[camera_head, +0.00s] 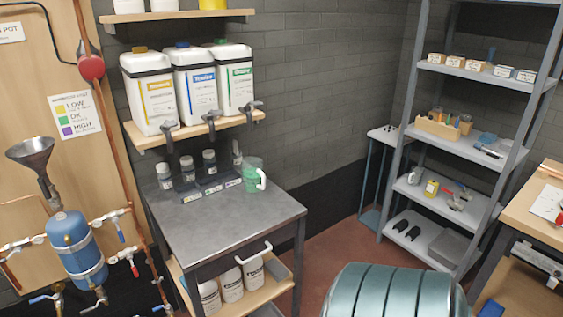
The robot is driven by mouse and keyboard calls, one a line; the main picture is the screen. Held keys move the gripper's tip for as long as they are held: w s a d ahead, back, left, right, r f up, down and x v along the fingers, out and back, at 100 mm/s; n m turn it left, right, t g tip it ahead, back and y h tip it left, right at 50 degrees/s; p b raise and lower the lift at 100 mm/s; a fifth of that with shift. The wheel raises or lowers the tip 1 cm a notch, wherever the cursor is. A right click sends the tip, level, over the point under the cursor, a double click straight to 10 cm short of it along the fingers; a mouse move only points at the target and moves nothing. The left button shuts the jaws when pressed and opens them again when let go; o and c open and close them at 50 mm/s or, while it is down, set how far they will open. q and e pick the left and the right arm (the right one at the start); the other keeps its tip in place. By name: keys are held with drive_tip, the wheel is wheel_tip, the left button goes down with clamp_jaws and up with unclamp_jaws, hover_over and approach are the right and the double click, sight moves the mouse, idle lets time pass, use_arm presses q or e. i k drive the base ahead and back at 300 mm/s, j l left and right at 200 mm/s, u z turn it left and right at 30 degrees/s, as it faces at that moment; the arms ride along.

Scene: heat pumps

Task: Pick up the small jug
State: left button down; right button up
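The small jug (253,176) is a green, see-through jug with a white handle on its right side. It stands upright on the right back part of a grey metal-topped table (215,219), below a wooden shelf. Several small lidded bottles (188,169) stand to its left on the same table. Neither of my grippers shows in the head view, so nothing is seen touching the jug.
Three white canisters (196,83) with taps stand on the wooden shelf (150,137) above the table. White bottles (231,285) sit on the lower shelf. A large ribbed teal rounded object (390,293) stands at bottom right. Metal shelving (463,70) is behind it.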

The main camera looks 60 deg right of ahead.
sight(255, 178)
drive_tip(key=z, duration=1.8)
drive_tip(key=j+u, duration=0.1)
drive_tip(key=j, duration=0.6)
drive_tip(key=j+u, duration=0.1)
drive_tip(key=j, duration=0.6)
drive_tip(key=i+j+u, duration=0.1)
drive_tip(key=j, duration=0.6)
